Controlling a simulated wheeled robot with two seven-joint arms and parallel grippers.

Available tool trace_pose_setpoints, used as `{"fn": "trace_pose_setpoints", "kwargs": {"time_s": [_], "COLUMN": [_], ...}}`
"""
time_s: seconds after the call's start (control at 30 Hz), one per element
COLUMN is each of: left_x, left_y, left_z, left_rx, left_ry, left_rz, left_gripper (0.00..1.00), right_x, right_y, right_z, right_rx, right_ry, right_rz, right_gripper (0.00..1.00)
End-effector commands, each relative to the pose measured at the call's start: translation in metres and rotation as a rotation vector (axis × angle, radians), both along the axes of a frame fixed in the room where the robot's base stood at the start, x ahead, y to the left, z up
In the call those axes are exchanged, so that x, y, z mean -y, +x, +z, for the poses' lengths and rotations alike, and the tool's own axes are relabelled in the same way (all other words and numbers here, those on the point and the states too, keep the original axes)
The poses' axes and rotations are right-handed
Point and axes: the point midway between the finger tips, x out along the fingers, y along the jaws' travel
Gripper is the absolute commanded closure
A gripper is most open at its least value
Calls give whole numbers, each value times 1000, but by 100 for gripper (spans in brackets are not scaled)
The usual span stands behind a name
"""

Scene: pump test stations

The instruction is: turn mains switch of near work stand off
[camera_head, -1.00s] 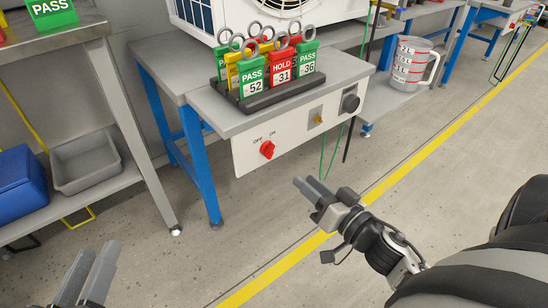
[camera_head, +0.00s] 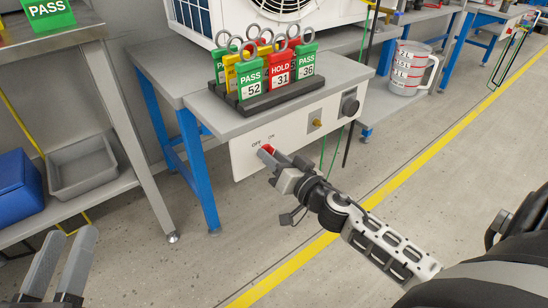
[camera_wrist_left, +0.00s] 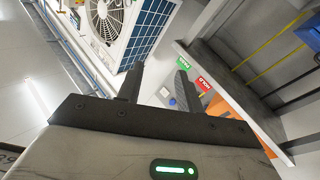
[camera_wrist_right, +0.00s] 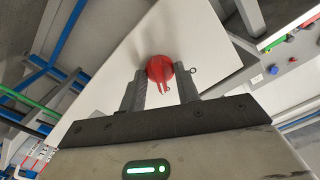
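The mains switch is a red rotary knob (camera_head: 267,148) on the white front panel of the near work stand (camera_head: 238,165), with OFF and ON printed above it. In the right wrist view the red knob (camera_wrist_right: 160,68) sits just ahead of the fingertips, between them, with gaps still visible at its sides. My right gripper (camera_head: 272,157) is open at the knob and partly hides it in the head view. I cannot tell whether a finger touches it, or its exact setting. My left gripper (camera_head: 62,255) is open and empty at the lower left, away from the stand.
A dark rack (camera_head: 275,101) of PASS and HOLD tags stands on the bench top above the panel. A brass fitting (camera_head: 317,123) and a black knob (camera_head: 350,107) are farther right on the panel. A grey tray (camera_head: 82,170) sits on the left shelf. The floor in front is clear.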

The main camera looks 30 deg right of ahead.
Motion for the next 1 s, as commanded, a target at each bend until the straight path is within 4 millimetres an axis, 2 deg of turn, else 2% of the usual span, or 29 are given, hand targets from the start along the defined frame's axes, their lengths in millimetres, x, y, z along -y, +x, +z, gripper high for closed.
{"fn": "trace_pose_setpoints", "kwargs": {"time_s": [0.03, 0.1, 0.13, 0.57, 0.77, 1.0], "left_x": [0, 0, 0, 1, 3, 5], "left_y": [0, 0, 0, 0, -3, -14], "left_z": [0, 0, 0, 0, -5, -27], "left_rx": [1, 1, 1, -16, -78, -259], "left_ry": [1, 1, 1, 0, -13, -69], "left_rz": [0, -1, -1, -9, -24, -34], "left_gripper": [64, 64, 64, 64, 64, 64], "right_x": [0, 0, 0, 0, 0, 0], "right_y": [0, 0, 0, 0, -1, -1], "right_z": [0, 0, 0, 0, 1, 2], "right_rx": [0, 0, 0, 4, 13, 29], "right_ry": [0, 0, 0, -48, -166, -377], "right_rz": [0, 0, 0, -1, -2, -1], "right_gripper": [77, 96, 100, 100, 100, 100]}}
